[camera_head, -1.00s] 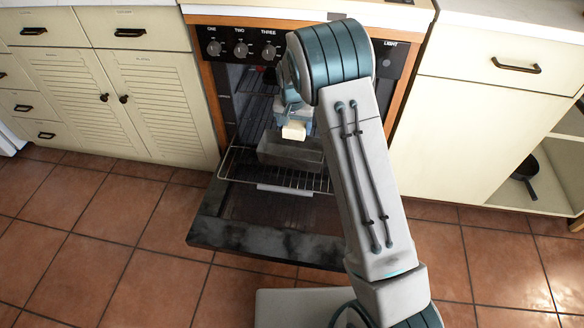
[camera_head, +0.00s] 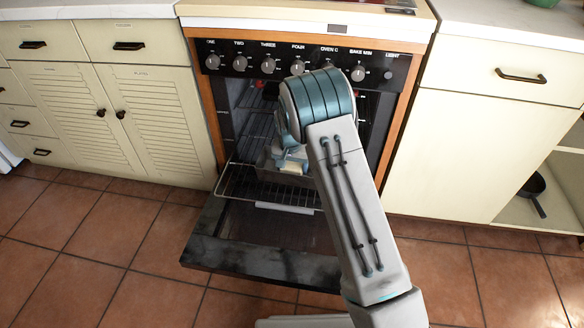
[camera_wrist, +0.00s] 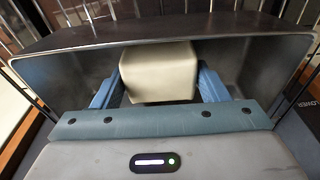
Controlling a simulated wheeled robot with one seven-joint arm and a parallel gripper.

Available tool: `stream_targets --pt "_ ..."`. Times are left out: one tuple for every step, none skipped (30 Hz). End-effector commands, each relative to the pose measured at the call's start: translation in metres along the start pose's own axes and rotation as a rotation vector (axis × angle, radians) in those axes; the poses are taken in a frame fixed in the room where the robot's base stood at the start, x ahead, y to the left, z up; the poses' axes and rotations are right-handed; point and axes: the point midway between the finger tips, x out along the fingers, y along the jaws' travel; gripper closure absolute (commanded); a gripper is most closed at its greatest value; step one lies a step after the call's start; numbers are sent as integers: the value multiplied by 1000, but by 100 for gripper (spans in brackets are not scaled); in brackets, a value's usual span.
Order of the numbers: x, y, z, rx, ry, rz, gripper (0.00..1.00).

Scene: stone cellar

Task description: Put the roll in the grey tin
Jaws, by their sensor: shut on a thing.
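The roll (camera_wrist: 158,72) is a pale cream block, shut between the two blue fingers of my gripper (camera_wrist: 158,88) in the wrist view. The grey tin (camera_wrist: 250,62) surrounds the roll and fingertips there; its far rim runs behind them. Whether the roll touches the tin's floor cannot be told. In the head view the roll (camera_head: 293,167) shows small under my gripper (camera_head: 291,160), at the tin (camera_head: 265,163), which stands on the pulled-out oven rack. My arm hides much of the tin in that view.
The oven door (camera_head: 260,250) hangs open, low in front. The wire rack (camera_head: 240,185) sticks out above it. Oven side walls and the knob panel (camera_head: 340,65) bound the space. Cupboards stand on both sides. The tiled floor (camera_head: 80,250) is clear.

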Motion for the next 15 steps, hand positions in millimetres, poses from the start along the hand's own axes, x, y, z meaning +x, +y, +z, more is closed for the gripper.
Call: stream_targets --pt "-2 0 -1 0 1 -1 55" --pt "-2 0 -1 0 1 -1 55" --pt "-2 0 -1 0 1 -1 55" --pt "-2 0 -1 0 1 -1 55" --pt "-1 0 0 0 1 -1 55" --pt "0 0 0 0 1 0 55" --pt "1 0 0 0 1 0 55" --pt "2 0 0 0 1 0 55" --pt "2 0 0 0 1 0 27" --pt "2 0 0 0 1 0 18" --pt "2 0 0 0 1 0 11" --pt "2 0 0 0 1 0 11" --pt "2 0 0 0 1 0 11" --pt "2 0 0 0 0 0 11" --pt "2 0 0 0 0 0 11"
